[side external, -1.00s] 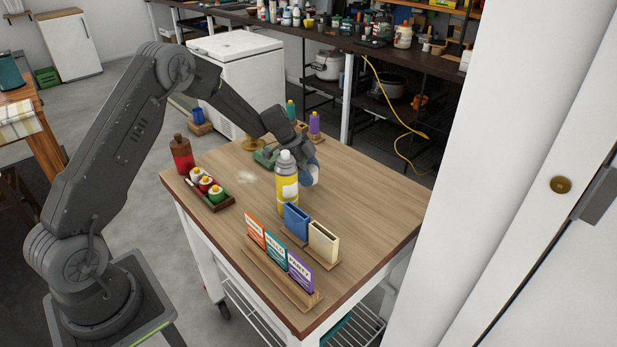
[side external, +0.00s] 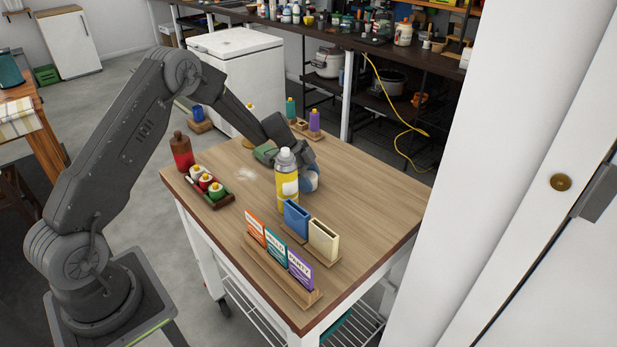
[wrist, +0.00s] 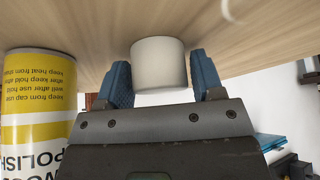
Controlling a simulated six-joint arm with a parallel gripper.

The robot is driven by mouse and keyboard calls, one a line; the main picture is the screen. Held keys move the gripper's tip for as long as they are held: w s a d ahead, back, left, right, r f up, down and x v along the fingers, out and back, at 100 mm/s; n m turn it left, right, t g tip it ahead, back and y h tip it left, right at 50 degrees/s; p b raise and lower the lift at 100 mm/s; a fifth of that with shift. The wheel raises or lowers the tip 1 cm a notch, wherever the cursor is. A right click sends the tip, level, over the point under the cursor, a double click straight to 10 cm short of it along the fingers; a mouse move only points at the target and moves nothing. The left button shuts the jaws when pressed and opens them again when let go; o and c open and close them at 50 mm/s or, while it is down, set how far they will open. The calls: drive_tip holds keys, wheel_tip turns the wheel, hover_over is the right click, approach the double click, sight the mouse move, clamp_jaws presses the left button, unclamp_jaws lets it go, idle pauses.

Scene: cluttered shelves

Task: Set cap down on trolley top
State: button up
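The wooden trolley top (side external: 370,205) lies just beyond the cap. I cannot tell whether the cap touches it. In the side view my gripper (side external: 309,180) is low over the trolley top, behind and right of a yellow spray can (side external: 286,185), and the cap is mostly hidden there. The can stands upright and also shows at the left of the wrist view (wrist: 35,125).
Blue (side external: 297,222) and cream (side external: 323,240) holders and a rack of cards (side external: 273,250) stand at the front. A tray of small bottles (side external: 213,190) and a brown-red bottle (side external: 182,151) are at the left. A purple bottle (side external: 314,121) stands behind. The trolley's right side is clear.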

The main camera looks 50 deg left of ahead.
drive_tip(key=shift+o, duration=1.3)
drive_tip(key=shift+r, duration=0.1)
drive_tip(key=shift+r, duration=0.35)
drive_tip(key=v, duration=1.2)
drive_tip(key=shift+r, duration=0.2)
